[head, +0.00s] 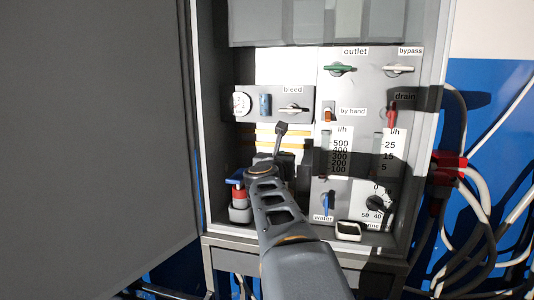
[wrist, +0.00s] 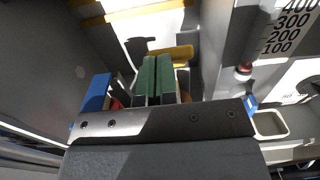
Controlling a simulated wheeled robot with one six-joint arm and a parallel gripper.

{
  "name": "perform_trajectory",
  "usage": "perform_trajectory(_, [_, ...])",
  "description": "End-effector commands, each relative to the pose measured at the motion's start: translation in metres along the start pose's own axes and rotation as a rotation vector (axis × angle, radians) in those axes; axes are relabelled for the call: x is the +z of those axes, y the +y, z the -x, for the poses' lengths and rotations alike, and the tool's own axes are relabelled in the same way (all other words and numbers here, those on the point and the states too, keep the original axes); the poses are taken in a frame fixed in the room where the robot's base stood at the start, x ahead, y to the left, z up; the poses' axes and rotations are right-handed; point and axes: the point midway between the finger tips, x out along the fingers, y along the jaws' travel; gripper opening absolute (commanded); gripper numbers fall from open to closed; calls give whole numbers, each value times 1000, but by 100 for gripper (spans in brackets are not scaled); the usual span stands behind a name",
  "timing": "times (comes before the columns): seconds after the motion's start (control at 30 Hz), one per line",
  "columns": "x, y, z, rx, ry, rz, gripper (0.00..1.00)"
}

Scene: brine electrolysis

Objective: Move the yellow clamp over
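A yellow piece (wrist: 183,52), which looks like the yellow clamp, lies just beyond my fingertips in the wrist view. My fingers partly cover it, and I cannot tell whether they touch it. My gripper (wrist: 156,68) has green-padded fingers close together, with only a thin dark line between them, and no object shows between the pads. In the head view, my arm reaches into the cabinet and hides the fingertips and most of the spot in front of them. I cannot pick out the clamp there.
Yellow bars (head: 283,139) cross the back. A white-rimmed tray (head: 348,231) sits at lower right. A valve panel (head: 360,85) with handles and scales is close on the right.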

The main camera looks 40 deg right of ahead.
Motion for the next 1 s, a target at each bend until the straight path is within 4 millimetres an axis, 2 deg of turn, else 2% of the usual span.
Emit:
perform_trajectory(0.03, [8, -3, -5, -7, 1, 0, 0])
perform_trajectory(0.5, [38, -6, -50, -12, -2, -1, 0])
perform_trajectory(1.0, [48, -6, -84, -11, -2, -1, 0])
